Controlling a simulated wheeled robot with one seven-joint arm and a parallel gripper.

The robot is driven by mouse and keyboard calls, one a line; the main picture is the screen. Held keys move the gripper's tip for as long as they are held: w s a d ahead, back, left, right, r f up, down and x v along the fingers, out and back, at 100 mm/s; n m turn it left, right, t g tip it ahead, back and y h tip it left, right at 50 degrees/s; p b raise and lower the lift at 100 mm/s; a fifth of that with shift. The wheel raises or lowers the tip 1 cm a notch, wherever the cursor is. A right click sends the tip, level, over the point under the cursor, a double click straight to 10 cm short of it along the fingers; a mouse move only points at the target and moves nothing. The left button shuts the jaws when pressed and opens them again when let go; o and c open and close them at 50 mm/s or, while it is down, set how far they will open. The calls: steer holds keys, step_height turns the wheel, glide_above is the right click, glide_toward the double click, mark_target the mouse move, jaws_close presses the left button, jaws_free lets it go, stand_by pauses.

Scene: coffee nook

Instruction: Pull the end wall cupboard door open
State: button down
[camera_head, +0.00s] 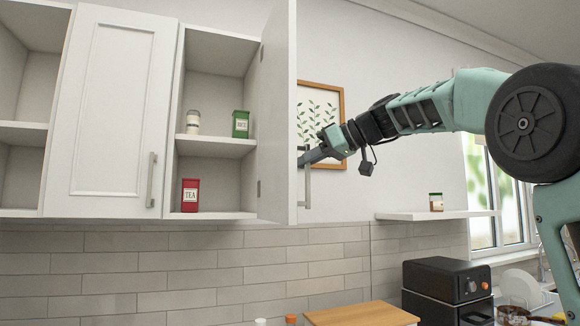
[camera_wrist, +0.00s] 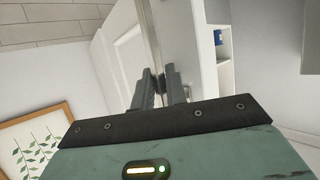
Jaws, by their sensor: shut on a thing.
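The end wall cupboard door (camera_head: 279,115) is white and stands swung well out from its cupboard, seen nearly edge-on in the head view. Its vertical bar handle (camera_head: 308,178) is on the door's outer side, near the free edge. My gripper (camera_head: 303,160) reaches in from the right and is shut on the handle. In the wrist view my gripper's fingers (camera_wrist: 160,82) close at the door (camera_wrist: 127,50), and the handle between them is mostly hidden. The open cupboard (camera_head: 217,148) shows a red tea tin (camera_head: 190,195), a green tin (camera_head: 240,124) and a small jar (camera_head: 193,122).
A closed cupboard door (camera_head: 112,105) with its own handle is left of the open cupboard. A framed leaf picture (camera_head: 343,130) hangs behind my gripper. A small shelf (camera_head: 400,216) holds a jar (camera_head: 436,202). A black coffee machine (camera_head: 445,288) stands below.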

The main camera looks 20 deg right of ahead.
steer(key=shift+w+d+n+g+y+p, duration=0.2)
steer(key=shift+d+n+g+y+p, duration=0.3)
steer(key=shift+d, duration=0.8)
steer(key=shift+w+d+n+g+y+p, duration=0.25)
steer(key=shift+d+n+g, duration=0.3)
steer(key=shift+d, duration=0.75)
steer(key=shift+s, duration=0.1)
steer(key=c, duration=1.5)
jaws_free()
steer(key=v, duration=1.7)
steer(key=shift+d+f, duration=0.15)
steer(key=shift+s, duration=0.15)
